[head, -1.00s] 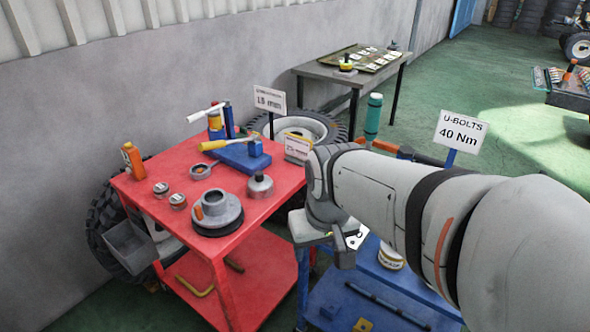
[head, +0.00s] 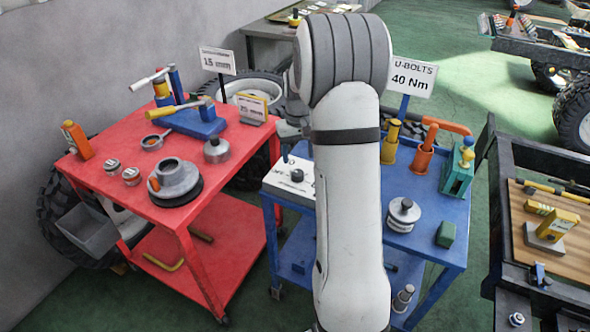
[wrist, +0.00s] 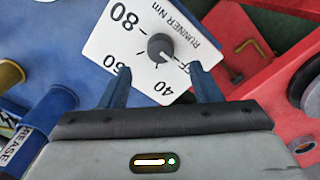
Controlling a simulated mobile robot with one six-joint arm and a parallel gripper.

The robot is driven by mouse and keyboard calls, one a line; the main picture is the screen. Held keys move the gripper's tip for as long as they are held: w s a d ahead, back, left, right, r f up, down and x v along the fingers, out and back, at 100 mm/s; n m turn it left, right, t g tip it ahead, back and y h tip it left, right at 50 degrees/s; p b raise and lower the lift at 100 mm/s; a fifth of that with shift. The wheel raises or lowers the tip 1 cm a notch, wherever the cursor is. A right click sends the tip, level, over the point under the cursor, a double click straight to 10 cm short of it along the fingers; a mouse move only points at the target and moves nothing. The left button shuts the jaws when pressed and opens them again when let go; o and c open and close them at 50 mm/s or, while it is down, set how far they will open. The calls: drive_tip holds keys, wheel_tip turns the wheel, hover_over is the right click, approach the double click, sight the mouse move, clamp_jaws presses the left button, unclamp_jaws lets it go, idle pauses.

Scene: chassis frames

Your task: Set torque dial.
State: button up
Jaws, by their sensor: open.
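The torque dial is a black knob (wrist: 160,46) on a white panel (wrist: 100,50) marked 80, 60, 40 and a partly covered OFF. A small pale mark on the knob points roughly between 40 and OFF, but is too small to read exactly. In the head view the panel (head: 283,185) and its knob (head: 297,175) sit on the blue cart's left end. My gripper (wrist: 160,88) is open and empty; its two blue fingers reach over the panel's near edge, with the knob beyond and between them.
A sign (head: 412,76) reads U-BOLTS 40 Nm. The blue cart (head: 440,215) holds yellow and orange tools (head: 421,160), a green holder (head: 457,172) and a metal canister (head: 403,214). A red cart (head: 110,198) with a blue vise (head: 195,122) stands left.

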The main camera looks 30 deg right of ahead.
sight(298, 172)
wheel_tip(298, 172, down, 7)
drive_tip(key=shift+r, duration=0.2)
